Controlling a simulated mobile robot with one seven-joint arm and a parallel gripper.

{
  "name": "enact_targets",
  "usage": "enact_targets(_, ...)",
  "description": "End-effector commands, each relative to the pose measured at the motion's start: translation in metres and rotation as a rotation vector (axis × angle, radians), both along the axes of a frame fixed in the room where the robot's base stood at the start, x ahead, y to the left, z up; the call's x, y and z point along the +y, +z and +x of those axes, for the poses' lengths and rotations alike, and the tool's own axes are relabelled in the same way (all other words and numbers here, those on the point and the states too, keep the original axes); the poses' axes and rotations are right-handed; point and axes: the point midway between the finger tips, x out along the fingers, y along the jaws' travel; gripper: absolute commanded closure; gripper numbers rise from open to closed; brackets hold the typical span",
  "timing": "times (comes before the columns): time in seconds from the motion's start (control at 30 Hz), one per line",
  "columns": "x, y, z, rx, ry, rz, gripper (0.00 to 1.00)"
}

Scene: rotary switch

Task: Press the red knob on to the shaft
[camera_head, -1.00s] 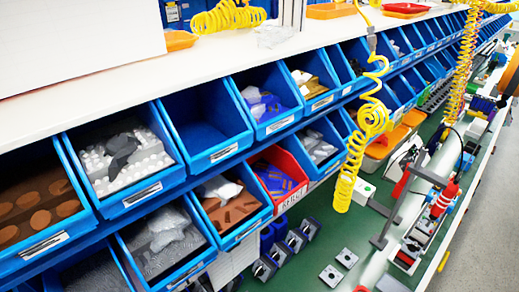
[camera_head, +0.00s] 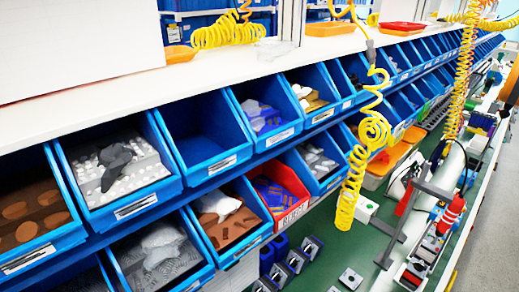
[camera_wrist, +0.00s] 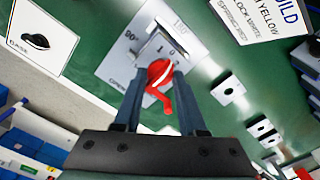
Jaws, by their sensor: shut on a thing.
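In the wrist view my gripper (camera_wrist: 158,76) is shut on the red knob (camera_wrist: 160,72), which sits between the two grey fingers. The knob has a white line on its face and a curved red part that hangs down between the fingers. Just beyond it is a light plate (camera_wrist: 118,62) with angle marks and a grey switch body (camera_wrist: 157,45). The shaft is hidden, and I cannot tell whether the knob touches it. Neither the gripper nor the knob can be made out in the head view.
In the wrist view, several small square plates with dark centres, one a grey plate (camera_wrist: 228,90), lie on the green bench (camera_wrist: 205,125). A printed card (camera_wrist: 40,38) is at upper left. The head view shows rows of blue bins (camera_head: 205,135) and a yellow coiled hose (camera_head: 352,190).

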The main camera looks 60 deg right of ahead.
Motion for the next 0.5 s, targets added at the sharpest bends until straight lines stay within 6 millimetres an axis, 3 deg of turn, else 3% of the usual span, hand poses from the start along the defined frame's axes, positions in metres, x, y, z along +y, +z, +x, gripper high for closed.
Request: enact_targets(0.5, 0.0, -0.011, 0.0, 0.0, 0.0, 0.0, 1.0)
